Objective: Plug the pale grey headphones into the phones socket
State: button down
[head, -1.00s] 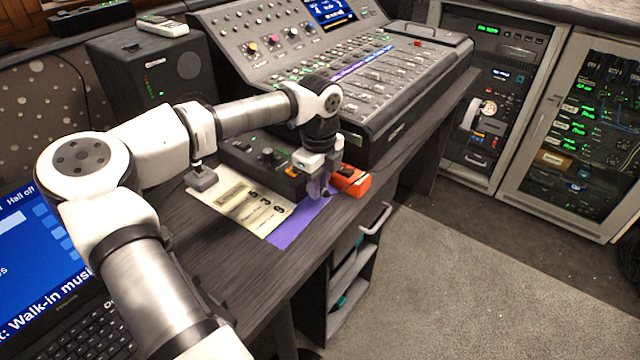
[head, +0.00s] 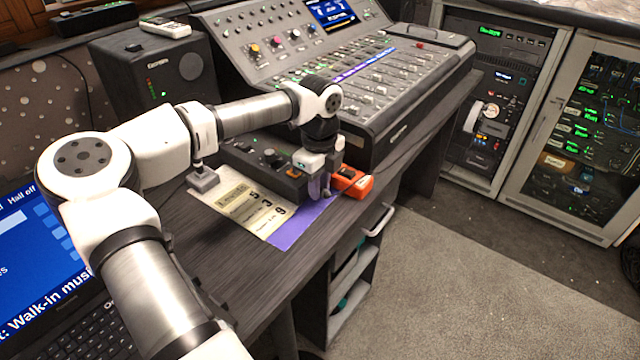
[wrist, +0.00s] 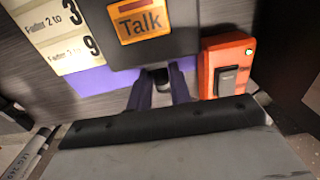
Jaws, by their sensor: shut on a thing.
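My gripper (head: 320,192) is low over the front edge of the desk, beside a dark control box (head: 262,163). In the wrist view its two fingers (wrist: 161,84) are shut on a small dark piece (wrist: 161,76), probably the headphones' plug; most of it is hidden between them. The piece is close to the box's front face, below the orange Talk button (wrist: 139,20). I cannot tell whether it touches the box. I cannot make out the phones socket or the pale grey headphones themselves.
An orange device with a black switch (head: 352,181) sits just right of my gripper. A cue sheet (head: 240,203) and a purple sheet (head: 290,236) lie on the desk. The mixing console (head: 385,125) stands behind; a laptop (head: 40,262) is at left.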

jog(key=shift+w+a, duration=0.15)
jog(key=shift+a, duration=0.05)
dwell(0.9)
jog(key=c, duration=1.2)
grip_release()
jog(key=shift+r, duration=0.1)
